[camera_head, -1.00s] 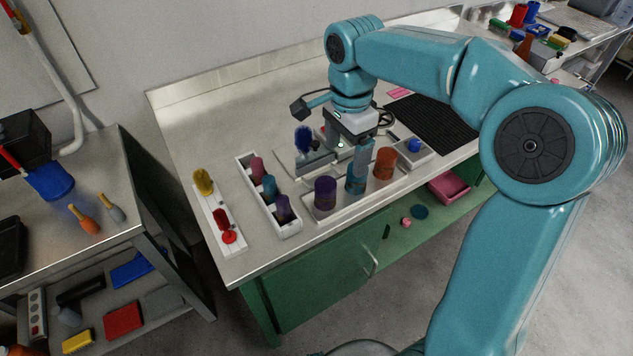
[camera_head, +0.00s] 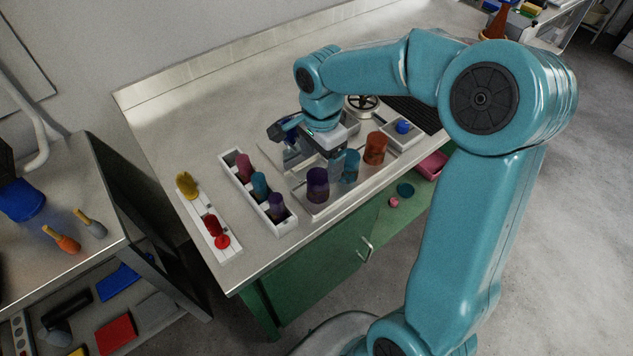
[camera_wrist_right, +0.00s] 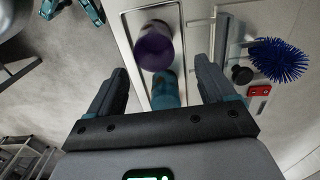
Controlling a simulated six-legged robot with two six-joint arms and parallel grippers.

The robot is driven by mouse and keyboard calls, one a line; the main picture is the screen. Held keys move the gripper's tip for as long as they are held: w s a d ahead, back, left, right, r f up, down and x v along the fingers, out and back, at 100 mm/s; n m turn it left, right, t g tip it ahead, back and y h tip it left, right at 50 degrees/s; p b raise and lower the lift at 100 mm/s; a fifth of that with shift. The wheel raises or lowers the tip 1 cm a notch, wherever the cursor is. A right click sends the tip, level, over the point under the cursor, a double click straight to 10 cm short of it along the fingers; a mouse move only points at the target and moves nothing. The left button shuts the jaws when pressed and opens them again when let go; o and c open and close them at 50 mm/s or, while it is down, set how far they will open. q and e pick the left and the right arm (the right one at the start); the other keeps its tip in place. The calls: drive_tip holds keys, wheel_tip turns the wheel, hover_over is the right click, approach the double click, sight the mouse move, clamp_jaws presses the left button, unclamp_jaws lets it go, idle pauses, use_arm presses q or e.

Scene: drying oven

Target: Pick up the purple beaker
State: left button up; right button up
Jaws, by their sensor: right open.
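The purple beaker (camera_head: 318,186) stands upright on a flat tray (camera_head: 335,201) near the bench's front edge, left of a teal beaker (camera_head: 351,167) and an orange beaker (camera_head: 375,149). My right gripper (camera_head: 328,155) is above and behind the purple and teal beakers, pointing down, and its fingers are partly hidden. In the right wrist view, the purple beaker (camera_wrist_right: 153,49) shows beyond the open, empty fingers (camera_wrist_right: 160,70). The teal beaker (camera_wrist_right: 165,91) shows between them. My left gripper is not in view.
A white rack (camera_head: 289,223) with pink, teal and purple items stands left of the tray. Another rack (camera_head: 228,250) holds yellow and red items. A blue brush (camera_wrist_right: 280,60) shows in the wrist view. The bench back left is clear.

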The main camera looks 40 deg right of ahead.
sight(318, 175)
drive_tip(key=shift+s+a+f, duration=0.15)
drive_tip(key=shift+s+f, duration=0.1)
drive_tip(key=shift+f, duration=0.35)
drive_tip(key=f, duration=0.2)
drive_tip(key=a+f, duration=0.1)
drive_tip(key=f, duration=0.2)
drive_tip(key=shift+f, duration=0.2)
drive_tip(key=c, duration=1)
